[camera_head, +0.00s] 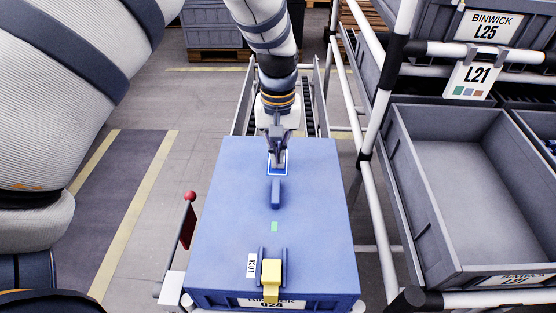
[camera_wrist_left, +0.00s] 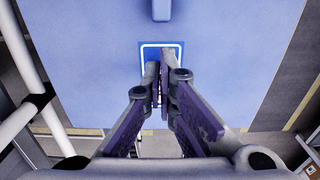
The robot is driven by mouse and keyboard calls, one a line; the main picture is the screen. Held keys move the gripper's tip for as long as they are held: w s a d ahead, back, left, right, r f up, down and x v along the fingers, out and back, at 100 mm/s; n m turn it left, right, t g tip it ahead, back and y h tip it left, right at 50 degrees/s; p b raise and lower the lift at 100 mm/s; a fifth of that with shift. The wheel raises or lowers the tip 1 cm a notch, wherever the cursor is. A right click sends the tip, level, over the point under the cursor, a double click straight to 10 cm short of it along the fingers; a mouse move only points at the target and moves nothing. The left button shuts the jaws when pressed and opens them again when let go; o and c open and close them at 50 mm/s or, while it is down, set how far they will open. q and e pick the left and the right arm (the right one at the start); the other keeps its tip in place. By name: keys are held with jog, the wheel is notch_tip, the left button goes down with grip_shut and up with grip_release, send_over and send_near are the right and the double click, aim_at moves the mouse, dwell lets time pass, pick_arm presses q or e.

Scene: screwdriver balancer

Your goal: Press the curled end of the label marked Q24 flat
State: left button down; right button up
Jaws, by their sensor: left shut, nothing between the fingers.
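The label marked Q24 (camera_head: 284,303) is a white strip on the near face of a blue lidded crate (camera_head: 220,230). It lies at the bottom edge of the head view, partly cut off and partly behind a yellow latch (camera_head: 271,275). I cannot make out its curled end. My left gripper (camera_head: 277,160) is shut and empty, at the far end of the lid over a white-outlined blue square (camera_head: 286,170). It also shows in the left wrist view (camera_wrist_left: 158,64), fingertips over the square (camera_wrist_left: 176,45). I cannot tell whether they touch it. The gripper is far from the label.
The lid carries a blue handle (camera_head: 276,193), a small green patch (camera_head: 274,227) and a LOCK tag (camera_head: 252,265). A red-knobbed lever (camera_head: 190,196) stands left of the crate. A rack with grey bins (camera_head: 470,190) stands right. Open floor lies left.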

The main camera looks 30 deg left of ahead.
pick_arm(q)
jog(key=shift+f, duration=0.6)
pick_arm(e)
jog(key=shift+s+f, duration=0.1)
dwell(1.0)
pick_arm(q)
jog(key=shift+r, duration=0.1)
jog(key=shift+r, duration=0.7)
jog(key=s+d+r+p, duration=0.2)
jog(key=s+r, duration=0.1)
jog(key=r, duration=0.3)
jog(key=shift+r+p, duration=0.4)
pick_arm(e)
jog(key=shift+t, duration=0.8)
jog(key=w+r, duration=0.3)
jog(key=w, duration=0.1)
jog(key=shift+r, duration=0.4)
